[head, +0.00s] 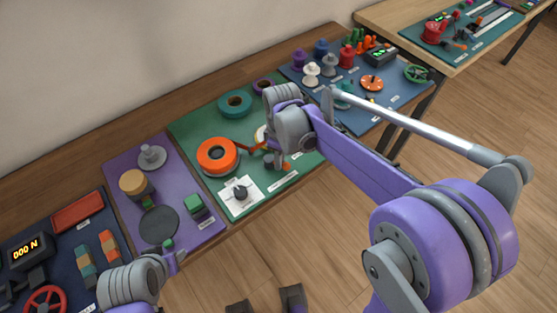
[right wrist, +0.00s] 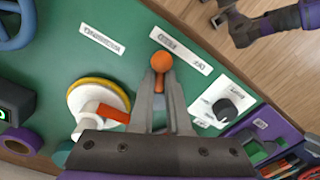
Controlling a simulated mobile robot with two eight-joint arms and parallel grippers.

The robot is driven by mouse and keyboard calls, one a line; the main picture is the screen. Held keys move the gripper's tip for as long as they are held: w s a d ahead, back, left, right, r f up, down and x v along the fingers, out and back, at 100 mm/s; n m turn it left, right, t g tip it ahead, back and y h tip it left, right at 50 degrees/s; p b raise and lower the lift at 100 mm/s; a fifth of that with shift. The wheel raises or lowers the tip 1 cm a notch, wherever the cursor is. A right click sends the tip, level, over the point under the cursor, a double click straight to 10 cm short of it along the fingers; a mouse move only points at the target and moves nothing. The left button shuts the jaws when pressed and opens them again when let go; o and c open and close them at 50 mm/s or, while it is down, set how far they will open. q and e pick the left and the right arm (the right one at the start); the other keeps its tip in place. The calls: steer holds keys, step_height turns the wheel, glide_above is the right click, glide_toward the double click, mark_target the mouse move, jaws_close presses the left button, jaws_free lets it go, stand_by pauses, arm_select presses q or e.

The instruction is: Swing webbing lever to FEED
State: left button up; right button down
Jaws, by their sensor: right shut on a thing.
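The webbing lever has an orange ball knob (right wrist: 161,62) and a short orange stem, seen in the right wrist view over the green board (right wrist: 205,25). My right gripper (right wrist: 161,85) is shut on the lever just below the knob. In the head view, my right gripper (head: 276,158) is at the right part of the green board (head: 190,130), and its wrist hides part of that area. White labels lie beside the lever, too blurred to read surely. My left gripper (head: 172,257) is low at the left, near the purple board's front edge; its jaws are unclear.
An orange roll (head: 217,156), a teal ring (head: 235,103) and a black dial on a white card (head: 240,193) are on the green board. A white and yellow spool (right wrist: 98,98) is close to the lever. A blue board (head: 395,92) with several parts is farther right.

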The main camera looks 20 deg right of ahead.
steer(key=shift+d+n, duration=0.2)
steer(key=shift+n, duration=0.2)
steer(key=c, duration=0.9)
jaws_free()
steer(key=shift+r, duration=0.35)
arm_select(q)
steer(key=shift+w+r+p, duration=0.1)
steer(key=shift+r+p, duration=0.4)
arm_select(e)
step_height(320, 180, up, 10)
steer(key=shift+d, duration=0.15)
steer(key=shift+r, duration=0.1)
